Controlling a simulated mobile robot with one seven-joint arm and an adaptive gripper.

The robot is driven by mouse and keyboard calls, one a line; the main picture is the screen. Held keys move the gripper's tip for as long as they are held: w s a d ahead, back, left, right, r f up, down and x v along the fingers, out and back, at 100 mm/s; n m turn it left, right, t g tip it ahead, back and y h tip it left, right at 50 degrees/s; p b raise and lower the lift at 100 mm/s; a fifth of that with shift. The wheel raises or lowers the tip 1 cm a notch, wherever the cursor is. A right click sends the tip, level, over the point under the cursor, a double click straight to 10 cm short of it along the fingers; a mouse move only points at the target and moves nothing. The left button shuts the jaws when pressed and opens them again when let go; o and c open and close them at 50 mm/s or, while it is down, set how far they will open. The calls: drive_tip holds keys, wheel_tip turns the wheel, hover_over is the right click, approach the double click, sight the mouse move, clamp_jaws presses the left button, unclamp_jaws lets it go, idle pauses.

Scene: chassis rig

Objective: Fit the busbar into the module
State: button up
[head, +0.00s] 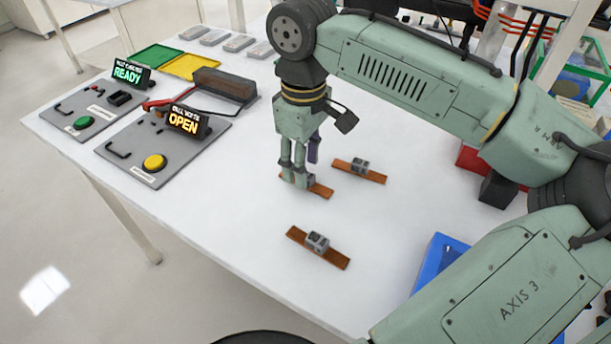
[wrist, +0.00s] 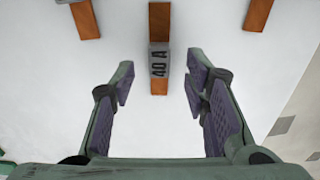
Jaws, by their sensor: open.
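Three flat copper busbars with small grey blocks on them lie on the white table. In the head view one (head: 317,247) is at the front, one (head: 360,171) is at the back right, and the middle one (head: 322,190) is partly hidden by my gripper (head: 294,180). In the wrist view my gripper (wrist: 160,88) is open and empty, with the middle busbar (wrist: 159,60), marked "40 A", between its fingers and clear space on both sides.
Two grey panels stand at the left, with displays reading "READY" (head: 128,73) and "OPEN" (head: 184,121). Green (head: 155,57) and yellow (head: 192,66) trays lie behind them. A blue bin (head: 437,262) is at the right. The front left table area is clear.

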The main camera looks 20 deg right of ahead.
drive_tip(key=shift+f, duration=1.4)
drive_tip(key=shift+w, duration=0.1)
drive_tip(key=shift+c, duration=0.4)
clamp_jaws()
